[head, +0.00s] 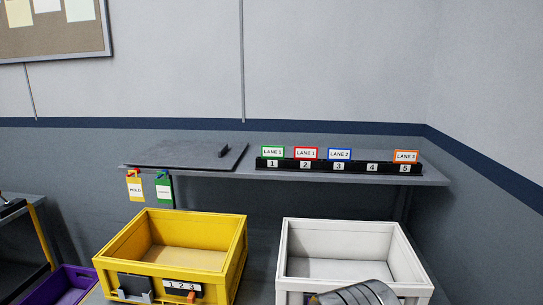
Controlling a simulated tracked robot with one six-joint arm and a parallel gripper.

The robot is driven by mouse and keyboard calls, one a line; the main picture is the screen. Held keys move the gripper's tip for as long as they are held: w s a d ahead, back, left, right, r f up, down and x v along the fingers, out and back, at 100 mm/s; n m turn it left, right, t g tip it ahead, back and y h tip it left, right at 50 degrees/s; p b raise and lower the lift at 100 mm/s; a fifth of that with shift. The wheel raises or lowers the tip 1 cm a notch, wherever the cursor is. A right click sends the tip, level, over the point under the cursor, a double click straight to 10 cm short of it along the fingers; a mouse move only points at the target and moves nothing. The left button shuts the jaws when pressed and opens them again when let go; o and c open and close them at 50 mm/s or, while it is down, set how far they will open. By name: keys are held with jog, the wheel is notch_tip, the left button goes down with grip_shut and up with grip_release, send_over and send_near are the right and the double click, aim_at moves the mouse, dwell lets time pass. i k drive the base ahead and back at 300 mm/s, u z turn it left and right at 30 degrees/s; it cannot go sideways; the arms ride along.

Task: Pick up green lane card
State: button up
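The green lane card (272,152) has a green border and white face with text that seems to read "LANE 1". It stands upright in slot 1, the leftmost slot of a black numbered holder (388,168) on the grey wall shelf. A red-bordered card (306,153) stands in slot 2, a blue-bordered card (340,154) in slot 3 and an orange-bordered card (405,156) in slot 5. Slot 4 holds no card. My gripper is not in view; a grey, ribbed rounded part at the bottom edge shows no fingers.
A yellow bin (237,258) and a white bin (286,258) stand below the shelf (432,178). A dark flat panel (185,153) lies on the shelf's left part. Yellow (135,187) and green (164,190) tags hang from its front edge. Open space lies above the cards.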

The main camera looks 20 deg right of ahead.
aim_at(270, 152)
jog(key=i, duration=0.9)
